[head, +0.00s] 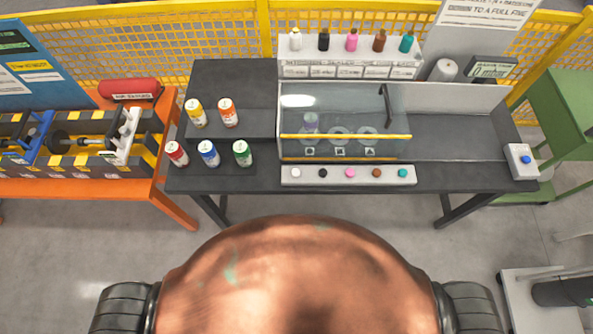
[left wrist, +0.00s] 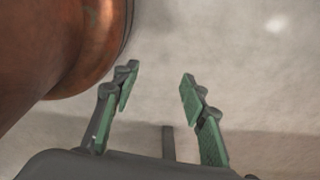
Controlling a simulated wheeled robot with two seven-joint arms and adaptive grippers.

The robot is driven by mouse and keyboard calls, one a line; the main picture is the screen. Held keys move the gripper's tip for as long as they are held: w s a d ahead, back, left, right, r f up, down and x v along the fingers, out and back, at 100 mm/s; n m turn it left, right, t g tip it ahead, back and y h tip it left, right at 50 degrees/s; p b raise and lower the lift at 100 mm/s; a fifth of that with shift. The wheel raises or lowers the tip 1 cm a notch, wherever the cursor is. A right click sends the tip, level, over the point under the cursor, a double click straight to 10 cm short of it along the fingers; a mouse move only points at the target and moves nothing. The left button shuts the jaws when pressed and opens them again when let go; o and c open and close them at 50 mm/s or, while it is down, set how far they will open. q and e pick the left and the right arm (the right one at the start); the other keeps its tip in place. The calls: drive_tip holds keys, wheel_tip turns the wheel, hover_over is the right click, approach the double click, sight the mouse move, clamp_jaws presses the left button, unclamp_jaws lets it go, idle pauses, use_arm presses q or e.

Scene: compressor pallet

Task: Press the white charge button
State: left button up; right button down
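A light panel (head: 385,178) lies along the front of the dark table, with a row of small coloured buttons. The white charge button (head: 296,173) is the leftmost; black, pink, brown and teal ones follow to the right. Nothing touches it. My left gripper (left wrist: 155,88) shows in the left wrist view, its two green-padded fingers apart with nothing between them, over bare floor. Neither gripper shows in the head view, and the right gripper is in no view.
A clear-fronted case (head: 345,120) with a yellow bar stands behind the panel. Several cans, including a green one (head: 242,152), stand left of it. Coloured bottles (head: 352,40) stand on a rack behind. A box with a blue button (head: 522,160) sits at the table's right end.

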use_arm(q)
drive_tip(key=shift+c, duration=0.7)
clamp_jaws()
idle(0.9)
